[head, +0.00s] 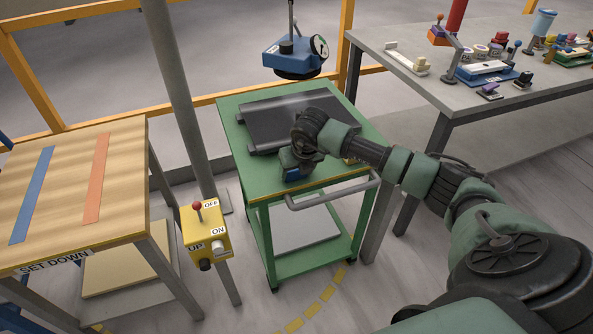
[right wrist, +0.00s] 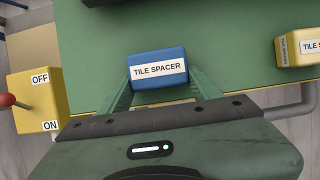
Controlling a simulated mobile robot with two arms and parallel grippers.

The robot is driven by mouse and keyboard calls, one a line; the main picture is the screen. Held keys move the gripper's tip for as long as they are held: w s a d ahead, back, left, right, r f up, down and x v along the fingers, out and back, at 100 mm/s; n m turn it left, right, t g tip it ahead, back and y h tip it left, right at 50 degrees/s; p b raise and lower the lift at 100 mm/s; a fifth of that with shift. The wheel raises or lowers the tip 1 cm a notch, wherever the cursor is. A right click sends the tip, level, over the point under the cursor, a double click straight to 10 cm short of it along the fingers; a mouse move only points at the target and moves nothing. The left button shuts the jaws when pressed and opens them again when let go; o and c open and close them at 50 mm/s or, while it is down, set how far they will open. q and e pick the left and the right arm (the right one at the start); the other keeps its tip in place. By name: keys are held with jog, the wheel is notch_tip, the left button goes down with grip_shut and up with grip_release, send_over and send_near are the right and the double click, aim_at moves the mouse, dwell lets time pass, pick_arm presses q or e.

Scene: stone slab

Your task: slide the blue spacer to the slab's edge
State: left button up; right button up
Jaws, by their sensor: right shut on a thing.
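The blue spacer (right wrist: 158,70), labelled TILE SPACER, sits between the two green fingers of my right gripper (right wrist: 160,88) in the right wrist view. The gripper is shut on it. In the head view my right gripper (head: 295,170) is low over the near part of the green cart top, on the near side of the dark slab (head: 285,108). The slab lies flat on the cart, and only its dark edge shows at the top of the right wrist view. A gap of green top separates spacer and slab there. My left gripper is in neither view.
A yellow spacer (right wrist: 298,47) lies right of the blue one. The green cart (head: 233,125) has a grey handle in front. A yellow ON/OFF switch box (head: 205,240) stands left. A blue device (head: 292,58) hangs behind the slab. A cluttered grey table (head: 400,75) is at right.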

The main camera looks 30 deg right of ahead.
jog(key=shift+w+d+b, duration=0.2)
jog(key=shift+w+b, duration=0.4)
jog(key=shift+w, duration=0.25)
jog(key=shift+w+d+b, duration=0.2)
jog(key=shift+w+b, duration=0.4)
jog(key=shift+w, duration=0.25)
jog(key=shift+w+d+b, duration=0.2)
jog(key=shift+w+b, duration=0.4)
jog(key=shift+w, duration=0.25)
jog(key=shift+w+d+f+b, duration=0.2)
jog(key=shift+w+d+b, duration=0.3)
jog(key=shift+w+b, duration=0.15)
jog(key=shift+w+d+f, duration=0.1)
jog(key=shift+w, duration=0.05)
jog(key=o, duration=1.5)
